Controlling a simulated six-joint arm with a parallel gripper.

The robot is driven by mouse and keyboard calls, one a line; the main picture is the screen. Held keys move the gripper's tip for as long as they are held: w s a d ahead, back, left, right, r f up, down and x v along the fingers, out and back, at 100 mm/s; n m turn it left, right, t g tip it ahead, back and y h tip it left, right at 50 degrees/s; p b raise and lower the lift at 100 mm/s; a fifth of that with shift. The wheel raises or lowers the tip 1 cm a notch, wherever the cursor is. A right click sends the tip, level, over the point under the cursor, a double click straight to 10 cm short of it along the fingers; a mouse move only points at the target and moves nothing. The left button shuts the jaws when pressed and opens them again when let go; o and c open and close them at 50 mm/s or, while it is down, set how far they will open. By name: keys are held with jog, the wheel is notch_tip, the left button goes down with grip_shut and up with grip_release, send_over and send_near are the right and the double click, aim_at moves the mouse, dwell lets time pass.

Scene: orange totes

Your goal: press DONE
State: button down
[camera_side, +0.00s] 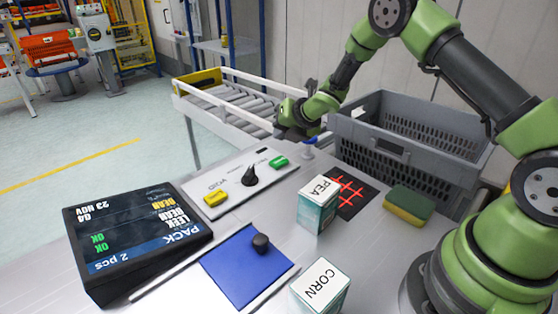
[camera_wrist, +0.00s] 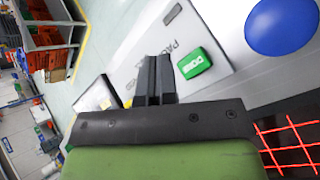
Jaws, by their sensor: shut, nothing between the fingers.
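The green DONE button (camera_side: 279,162) sits at the far right end of a white control panel (camera_side: 230,190). In the wrist view the green button (camera_wrist: 194,63) shows its label, just right of my fingertips. My gripper (camera_side: 287,133) is above and behind the button in the side view, apart from it as far as I can tell. Its two dark fingers are together and empty in the wrist view (camera_wrist: 158,62). The panel also carries a black knob (camera_side: 249,177) and a yellow button (camera_side: 216,198).
A PEA box (camera_side: 318,210), a CORN box (camera_side: 320,286) and a sponge (camera_side: 409,205) stand on the table. A grey crate (camera_side: 392,147) and a roller conveyor (camera_side: 228,105) lie behind. A blue dome (camera_wrist: 282,25) is close to the button. A display (camera_side: 135,240) is at left.

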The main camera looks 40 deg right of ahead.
aim_at(281, 160)
jog(key=shift+f, duration=2.15)
jog(key=shift+f, duration=0.15)
jog(key=shift+f, duration=0.25)
jog(key=shift+f, duration=0.5)
dwell(1.0)
jog(key=shift+r, duration=0.9)
jog(key=shift+r, duration=0.1)
jog(key=shift+r, duration=2.45)
